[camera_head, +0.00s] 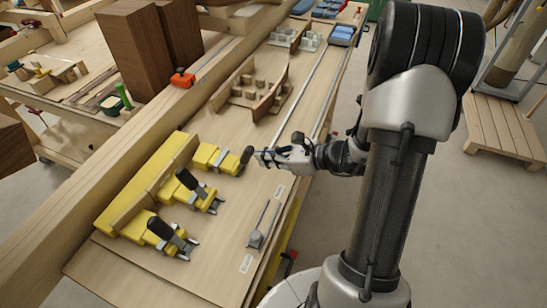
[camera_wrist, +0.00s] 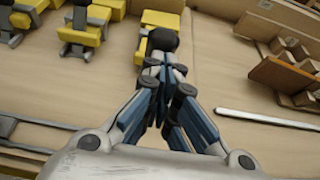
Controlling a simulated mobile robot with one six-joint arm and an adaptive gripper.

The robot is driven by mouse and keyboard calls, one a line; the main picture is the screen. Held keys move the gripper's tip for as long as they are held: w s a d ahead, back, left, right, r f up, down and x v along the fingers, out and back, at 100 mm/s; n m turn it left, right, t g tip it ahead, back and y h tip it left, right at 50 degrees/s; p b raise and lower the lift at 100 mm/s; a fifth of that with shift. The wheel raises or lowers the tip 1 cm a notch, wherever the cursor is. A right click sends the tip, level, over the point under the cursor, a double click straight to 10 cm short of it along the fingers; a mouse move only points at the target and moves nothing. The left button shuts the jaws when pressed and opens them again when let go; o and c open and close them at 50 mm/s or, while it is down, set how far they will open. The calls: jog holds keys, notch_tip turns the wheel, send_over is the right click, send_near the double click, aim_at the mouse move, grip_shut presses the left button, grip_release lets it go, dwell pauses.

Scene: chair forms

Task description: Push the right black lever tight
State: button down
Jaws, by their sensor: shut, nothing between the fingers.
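A yellow chair-form jig (camera_head: 140,190) lies on the wooden bench with three yellow clamps, each with a black lever. The right black lever (camera_head: 247,155) is at the clamp farthest up and right. In the wrist view its rounded black end (camera_wrist: 162,40) is just beyond my fingertips. My gripper (camera_head: 262,157) is shut and empty, its fingertips (camera_wrist: 160,66) pointing at that lever end. Whether they touch it I cannot tell. The middle lever (camera_head: 188,180) and the lower lever (camera_head: 160,228) stand tilted above their clamps.
A grey metal tool (camera_head: 259,236) lies on the bench to the lower right. A curved wooden form (camera_head: 271,96) with blocks stands farther up the bench, beside a long metal bar (camera_wrist: 270,119). Dark wooden blocks (camera_head: 136,50) stand behind. Bare board surrounds the grey tool.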

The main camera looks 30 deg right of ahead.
jog(key=w+a+r+g+h+p, duration=0.2)
jog(key=p, duration=0.4)
jog(key=w+a+r+g+h+p, duration=0.1)
jog(key=w+a+r+g+p, duration=0.1)
jog(key=p, duration=0.5)
jog(key=shift+w+r+g+h, duration=0.3)
jog(key=shift+w+g+h, duration=0.1)
jog(key=shift+w, duration=0.1)
jog(key=shift+w+a+p, duration=0.25)
jog(key=shift+w+p, duration=0.05)
jog(key=shift+p, duration=0.55)
jog(key=shift+g+h, duration=0.7)
jog(key=shift+g, duration=0.2)
jog(key=shift+w+a+f+p, duration=0.2)
jog(key=shift+w+a+p, duration=0.45)
jog(key=shift+p, duration=0.4)
jog(key=shift+w+a+f+p, duration=0.15)
jog(key=shift+w+a+p, duration=0.3)
jog(key=shift+w+p, duration=0.5)
jog(key=shift+w+a+f+p, duration=0.2)
jog(key=shift+w+a+p, duration=0.4)
jog(key=shift+p, duration=0.55)
jog(key=shift+d, duration=0.1)
